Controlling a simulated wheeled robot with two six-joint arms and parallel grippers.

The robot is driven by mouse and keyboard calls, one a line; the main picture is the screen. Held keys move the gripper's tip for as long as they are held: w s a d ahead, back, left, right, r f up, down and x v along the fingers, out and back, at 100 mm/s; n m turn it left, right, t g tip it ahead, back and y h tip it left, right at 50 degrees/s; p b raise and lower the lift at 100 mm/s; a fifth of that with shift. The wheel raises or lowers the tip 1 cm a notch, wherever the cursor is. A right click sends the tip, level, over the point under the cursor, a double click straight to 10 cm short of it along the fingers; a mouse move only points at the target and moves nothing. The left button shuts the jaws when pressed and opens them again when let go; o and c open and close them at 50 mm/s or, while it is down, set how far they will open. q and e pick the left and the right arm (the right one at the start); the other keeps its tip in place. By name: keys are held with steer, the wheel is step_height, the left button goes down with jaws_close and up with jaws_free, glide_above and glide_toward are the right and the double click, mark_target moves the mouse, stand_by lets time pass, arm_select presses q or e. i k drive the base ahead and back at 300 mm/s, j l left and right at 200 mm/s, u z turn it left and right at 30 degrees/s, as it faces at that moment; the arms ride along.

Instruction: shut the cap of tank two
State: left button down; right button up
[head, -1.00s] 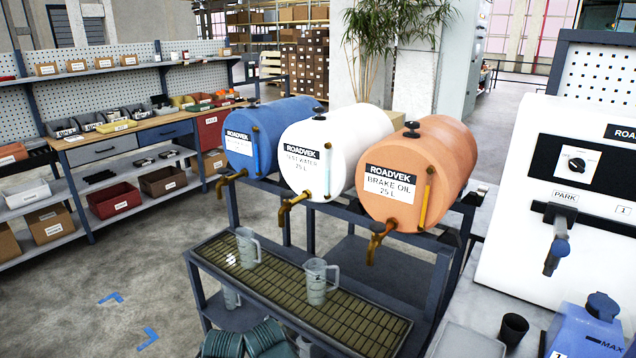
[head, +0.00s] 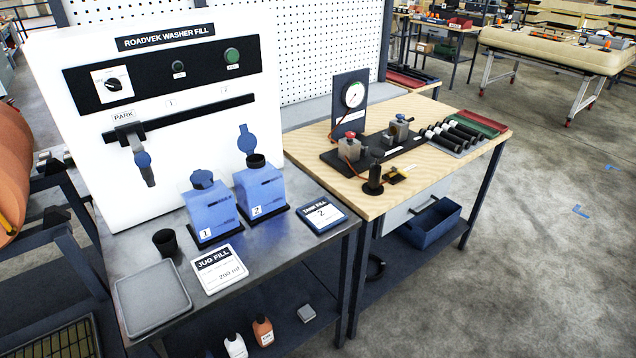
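Tank two (head: 262,188) is a blue tank with a "2" label, standing on the metal bench in front of the white washer fill panel. Its blue cap (head: 246,139) stands up, open, behind the dark filler neck (head: 256,160). Tank one (head: 208,210), also blue with a "1" label, stands to its left with its cap (head: 202,178) down on top. Neither of my grippers is in view.
A black cup (head: 165,242), a grey tray (head: 153,298), a JUG FILL card (head: 219,267) and a TANK FILL card (head: 323,214) lie on the bench. A wooden table (head: 425,107) with a gauge adjoins at right.

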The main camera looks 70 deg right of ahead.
mark_target(248, 141)
steer(key=z, duration=1.85)
